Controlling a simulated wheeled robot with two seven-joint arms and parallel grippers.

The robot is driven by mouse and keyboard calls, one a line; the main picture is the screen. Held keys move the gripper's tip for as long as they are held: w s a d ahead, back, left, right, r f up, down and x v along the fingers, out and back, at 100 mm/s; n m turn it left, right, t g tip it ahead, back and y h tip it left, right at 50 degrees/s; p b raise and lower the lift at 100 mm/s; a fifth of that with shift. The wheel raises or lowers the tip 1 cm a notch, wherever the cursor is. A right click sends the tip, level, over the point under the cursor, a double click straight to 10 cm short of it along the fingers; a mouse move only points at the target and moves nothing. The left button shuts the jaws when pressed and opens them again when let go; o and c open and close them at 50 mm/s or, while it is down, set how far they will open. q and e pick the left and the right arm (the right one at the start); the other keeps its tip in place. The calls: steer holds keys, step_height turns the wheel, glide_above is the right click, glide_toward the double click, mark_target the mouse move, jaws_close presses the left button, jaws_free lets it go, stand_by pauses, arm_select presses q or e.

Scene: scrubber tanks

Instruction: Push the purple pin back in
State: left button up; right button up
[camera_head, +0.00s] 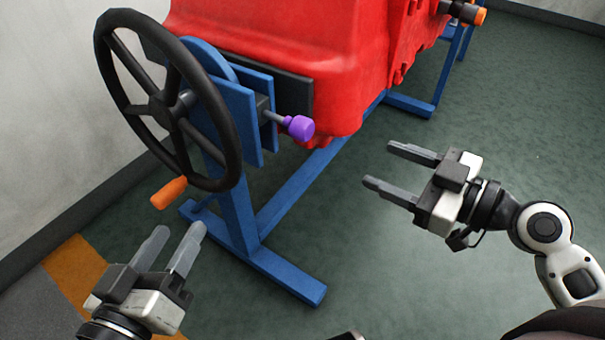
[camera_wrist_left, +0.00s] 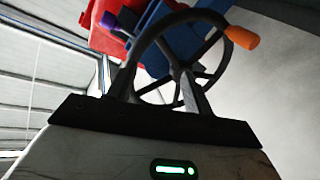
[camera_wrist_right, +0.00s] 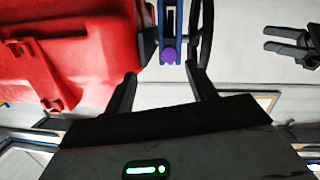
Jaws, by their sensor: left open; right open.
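The purple pin (camera_head: 299,127) sticks out to the right of the blue bracket (camera_head: 243,112) beside the handwheel, with a length of grey shaft showing behind its purple knob. It also shows in the left wrist view (camera_wrist_left: 109,20) and in the right wrist view (camera_wrist_right: 168,55), where it lies beyond and between the fingertips. My right gripper (camera_head: 378,165) is open and empty, to the right of the pin and apart from it. My left gripper (camera_head: 178,238) is open and empty, low on the left below the handwheel.
A black handwheel (camera_head: 165,103) with an orange handle (camera_head: 169,193) stands left of the pin. The red tank (camera_head: 290,50) rises behind it. Blue frame legs (camera_head: 285,275) reach the floor. The green floor at right is clear. Another orange-tipped part (camera_head: 471,13) is at the far right.

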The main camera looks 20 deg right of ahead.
mark_target(310, 130)
steer(key=w+a, duration=0.3)
steer(key=w+a+n+y+p, duration=0.1)
steer(key=w+a, duration=0.2)
steer(key=w, duration=0.1)
steer(key=w+a+r+n+y, duration=0.1)
steer(key=w+a, duration=0.2)
steer(key=shift+w+r, duration=0.1)
steer(key=shift+w, duration=0.15)
arm_select(q)
steer(key=shift+s+d+f+m+g+p, duration=0.15)
steer(key=shift+s+f+g, duration=0.1)
steer(key=shift+f, duration=0.45)
steer(key=shift+s+f+m+g+p, duration=0.15)
steer(key=shift+s+f+g, duration=0.1)
steer(key=shift+f, duration=0.45)
arm_select(e)
steer(key=shift+w+a, duration=0.45)
steer(key=shift+w, duration=0.15)
steer(key=shift+c, duration=0.3)
